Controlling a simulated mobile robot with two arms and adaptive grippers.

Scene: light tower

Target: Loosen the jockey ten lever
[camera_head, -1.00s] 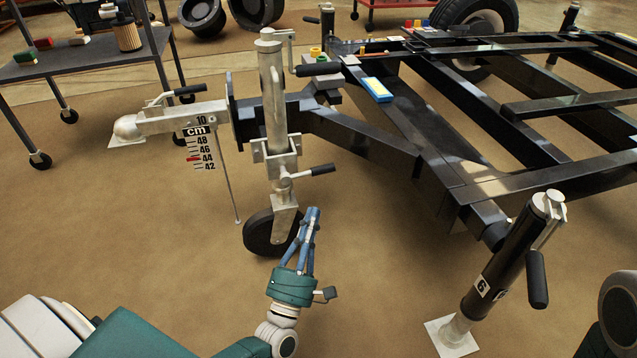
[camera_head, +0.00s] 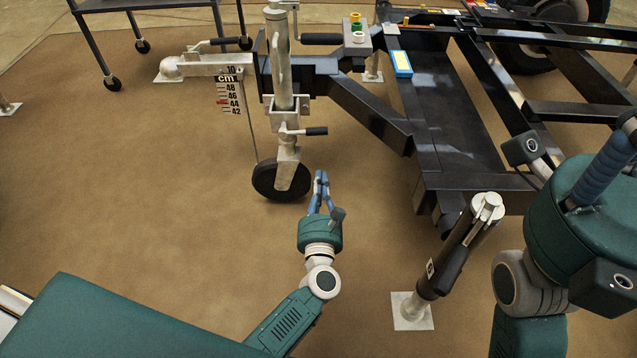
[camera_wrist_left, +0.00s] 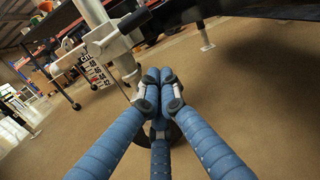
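The jockey wheel stands at the trailer's nose, with a pale metal tube (camera_head: 281,75) and a black wheel (camera_head: 268,181) on the floor. The clamp lever (camera_head: 312,131), with a black grip, sticks out to the right from the clamp on the tube. In the left wrist view the lever's black grip (camera_wrist_left: 134,20) is above the fingers. My left gripper (camera_head: 322,176) is below the lever and right of the wheel, touching neither. Its blue fingers (camera_wrist_left: 158,76) are together and empty. My right gripper (camera_head: 606,168) shows partly at the right edge; its fingertips are not clear.
The black trailer frame (camera_head: 370,118) runs to the right. A height scale (camera_head: 231,95) hangs below the coupling (camera_head: 172,68). A black corner leg (camera_head: 455,250) stands between my arms. A crank handle (camera_head: 320,39) juts from the tube higher up. The floor in front is clear.

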